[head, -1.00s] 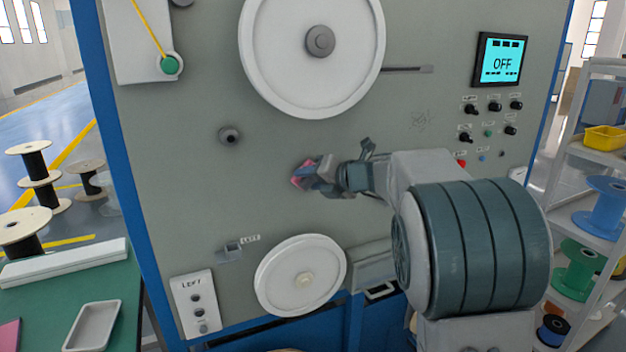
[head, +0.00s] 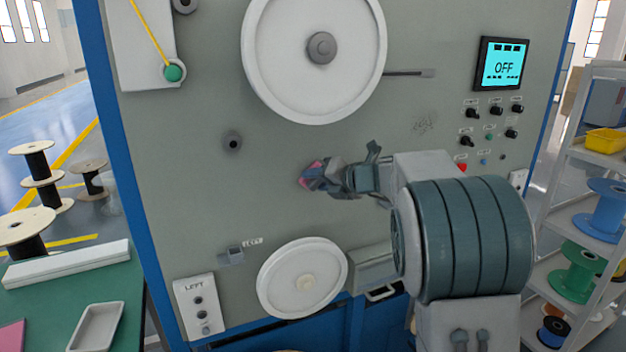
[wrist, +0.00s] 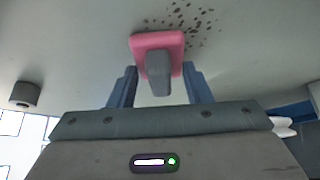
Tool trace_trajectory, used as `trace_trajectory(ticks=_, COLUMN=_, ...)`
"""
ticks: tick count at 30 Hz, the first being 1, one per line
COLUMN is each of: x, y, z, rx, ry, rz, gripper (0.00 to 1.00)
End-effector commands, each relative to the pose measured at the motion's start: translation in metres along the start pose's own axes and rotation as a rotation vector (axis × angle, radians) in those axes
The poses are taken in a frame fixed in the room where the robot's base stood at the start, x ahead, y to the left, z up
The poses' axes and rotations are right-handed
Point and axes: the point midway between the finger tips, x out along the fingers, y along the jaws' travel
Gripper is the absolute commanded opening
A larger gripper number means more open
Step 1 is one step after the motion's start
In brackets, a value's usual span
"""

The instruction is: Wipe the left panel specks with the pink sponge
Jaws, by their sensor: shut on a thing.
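The pink sponge (head: 311,172) is in my gripper (head: 325,178), in front of the grey machine panel (head: 200,190), between the two white wheels. In the wrist view the sponge (wrist: 143,41) has a grey grip piece (wrist: 158,72) between the fingers, and my gripper (wrist: 160,85) is shut on it. Dark specks (wrist: 190,18) lie on the panel right beside and beyond the sponge. I cannot tell whether the sponge touches the panel. In the head view these specks are hidden by my gripper.
The large wheel (head: 312,95) is above my gripper and the small wheel (head: 285,283) below. A dark knob (head: 232,142) sticks out at left. The OFF screen (head: 501,64) and switches are at right. A green table (head: 50,290) stands at lower left, a shelf (head: 590,150) at right.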

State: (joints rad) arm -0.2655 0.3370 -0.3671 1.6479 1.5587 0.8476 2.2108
Motion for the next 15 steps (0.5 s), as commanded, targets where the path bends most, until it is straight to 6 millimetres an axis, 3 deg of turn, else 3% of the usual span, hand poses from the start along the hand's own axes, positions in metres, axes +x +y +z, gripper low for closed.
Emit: trace_trajectory(ticks=15, x=-0.011, y=-0.021, z=0.021, rx=0.002, ry=0.001, rz=-0.001, gripper=0.26)
